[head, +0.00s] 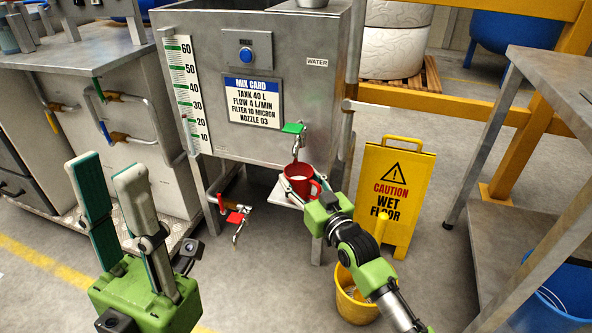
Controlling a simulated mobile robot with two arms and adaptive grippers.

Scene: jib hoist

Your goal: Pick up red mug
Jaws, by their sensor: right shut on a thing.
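The red mug (301,180) is upright below the green-handled tap (297,137) of the steel water tank, at a small light shelf (283,193). Its inside looks pale and its handle points right. My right gripper (299,187) is shut on the mug, with fingers reaching up to it from the lower right. The gripper body hides part of the mug's lower side, so I cannot tell whether it touches the shelf. My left gripper (108,182) is open and empty, fingers pointing up, at the lower left.
A yellow wet floor sign (400,190) stands right of the mug, with a yellow bucket (352,303) in front. A red-handled valve (237,217) sticks out below the tank. A metal table (560,80) is at right, a workbench (90,50) at left.

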